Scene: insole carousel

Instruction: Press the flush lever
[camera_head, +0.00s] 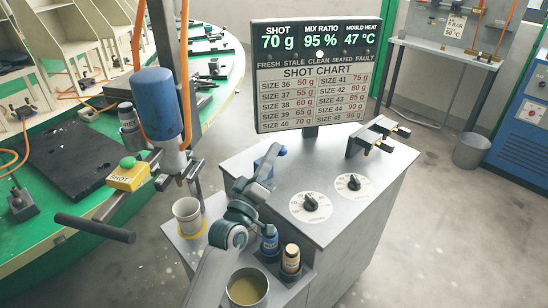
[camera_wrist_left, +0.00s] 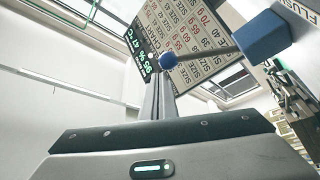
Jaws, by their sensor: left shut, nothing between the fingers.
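The flush lever shows in the left wrist view as a thin rod with a blue ball (camera_wrist_left: 168,61) at its end, joined to a blue block (camera_wrist_left: 262,36) beside a partly cut-off "FLUSH" label (camera_wrist_left: 296,10). In the head view the blue ball (camera_head: 281,150) stands over the grey cabinet, just beyond my left gripper (camera_head: 271,158). My left gripper is shut and empty. In the left wrist view its fingertips (camera_wrist_left: 160,78) lie just below the ball in the picture; whether they touch it I cannot tell. My arm partly hides the lever. My right gripper is not in view.
The cabinet top (camera_head: 335,215) carries two dials and the shot chart display (camera_head: 312,75). A cup (camera_head: 187,215) stands under the blue dispensing head (camera_head: 158,105). A container of yellowish liquid (camera_head: 247,288) and two small bottles (camera_head: 280,250) stand near my arm.

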